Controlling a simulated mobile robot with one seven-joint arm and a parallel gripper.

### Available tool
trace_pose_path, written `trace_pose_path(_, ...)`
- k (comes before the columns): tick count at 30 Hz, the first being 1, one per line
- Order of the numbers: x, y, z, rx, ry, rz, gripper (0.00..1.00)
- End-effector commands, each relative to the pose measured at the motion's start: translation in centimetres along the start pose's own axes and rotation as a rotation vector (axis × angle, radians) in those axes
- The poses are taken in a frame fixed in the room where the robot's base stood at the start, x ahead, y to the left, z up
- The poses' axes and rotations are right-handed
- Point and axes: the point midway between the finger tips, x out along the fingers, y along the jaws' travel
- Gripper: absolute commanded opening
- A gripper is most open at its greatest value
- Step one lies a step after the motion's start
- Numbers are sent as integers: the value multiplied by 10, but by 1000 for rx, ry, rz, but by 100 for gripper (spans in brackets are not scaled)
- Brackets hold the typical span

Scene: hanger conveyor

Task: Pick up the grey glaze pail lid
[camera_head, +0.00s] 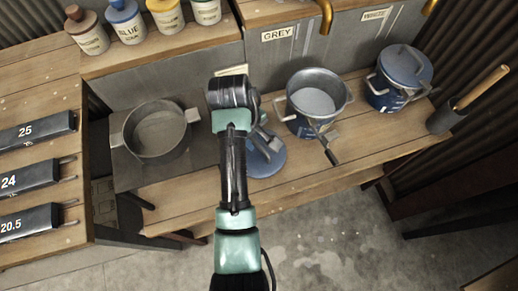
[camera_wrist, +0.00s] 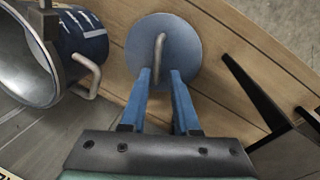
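The grey glaze pail lid, a round blue-grey disc (camera_head: 268,166) with a bar handle, lies on the wooden bench below my gripper (camera_head: 266,143). In the wrist view the lid (camera_wrist: 190,50) is at top centre, with its grey handle (camera_wrist: 159,58) pointing toward me. My two blue fingers (camera_wrist: 160,78) are apart, and the near end of the handle shows between their tips. Whether they touch it cannot be told. The open blue pail (camera_head: 290,119) under the GREY label stands just right of the lid; it also shows at the left of the wrist view (camera_wrist: 88,42).
A lidded blue pail (camera_head: 400,75) stands further right, beside a dark holder (camera_head: 443,120) with a wooden stick. A grey pot (camera_head: 157,132) sits on a dark plate at left. Glaze jars line the shelf behind.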

Motion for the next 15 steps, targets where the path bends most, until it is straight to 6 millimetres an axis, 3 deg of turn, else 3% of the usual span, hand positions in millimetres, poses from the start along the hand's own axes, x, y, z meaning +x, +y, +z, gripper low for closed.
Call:
trace_pose_path(3, 22, -1, 0, 0, -1, -1, 29)
trace_pose_path(11, 41, 1, 1, 1, 1, 0, 29)
trace_pose_path(15, 62, 3, 4, 2, 1, -1, 29)
